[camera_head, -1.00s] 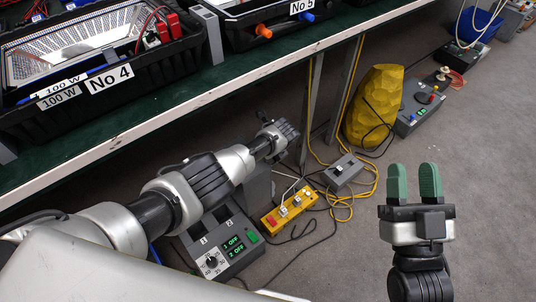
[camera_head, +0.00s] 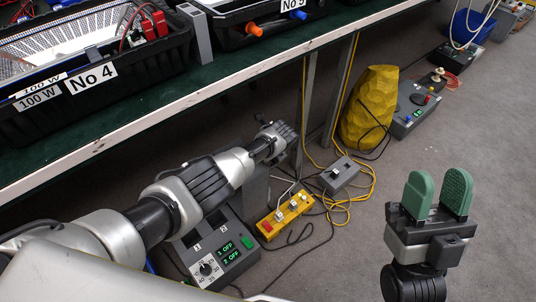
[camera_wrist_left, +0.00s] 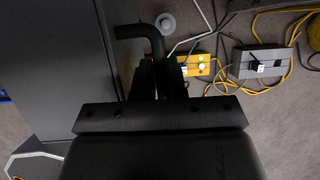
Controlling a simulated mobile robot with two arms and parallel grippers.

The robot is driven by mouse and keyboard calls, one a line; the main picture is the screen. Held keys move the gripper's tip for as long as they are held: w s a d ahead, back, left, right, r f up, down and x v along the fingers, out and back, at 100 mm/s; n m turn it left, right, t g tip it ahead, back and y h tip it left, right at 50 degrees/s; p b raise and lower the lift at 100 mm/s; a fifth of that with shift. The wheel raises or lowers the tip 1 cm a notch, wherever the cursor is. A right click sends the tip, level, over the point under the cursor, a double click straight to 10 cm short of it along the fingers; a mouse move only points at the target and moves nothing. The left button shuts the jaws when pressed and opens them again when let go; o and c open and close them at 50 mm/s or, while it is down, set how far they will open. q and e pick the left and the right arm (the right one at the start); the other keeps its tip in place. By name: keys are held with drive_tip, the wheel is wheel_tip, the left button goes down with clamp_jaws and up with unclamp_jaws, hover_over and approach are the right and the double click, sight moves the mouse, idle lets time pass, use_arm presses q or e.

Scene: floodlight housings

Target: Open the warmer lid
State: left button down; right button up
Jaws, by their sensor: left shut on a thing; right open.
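The warmer is a grey box with a dial, a green button and a display reading 1 OFF and 2 OFF; its control panel (camera_head: 222,257) shows below my left arm in the head view. My left gripper (camera_head: 274,134) is beyond it, beside the table leg. In the left wrist view, my left gripper (camera_wrist_left: 157,75) is shut on a black bent handle (camera_wrist_left: 143,31). A dark grey flat surface (camera_wrist_left: 50,65), apparently the lid, lies left of the handle; my arm hides much of it in the head view. My right gripper (camera_head: 438,196) is open and empty, with green fingers, over the floor.
A green-topped table (camera_head: 220,85) with black crates (camera_head: 110,95) runs above my left arm. A yellow switch box (camera_head: 286,214), a grey switch box (camera_head: 340,174), cables and a yellow faceted object (camera_head: 370,108) stand on the floor.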

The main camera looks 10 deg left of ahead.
use_arm(q)
drive_tip(key=c, duration=1.5)
unclamp_jaws()
drive_tip(key=shift+r, duration=0.1)
drive_tip(key=shift+o, duration=0.2)
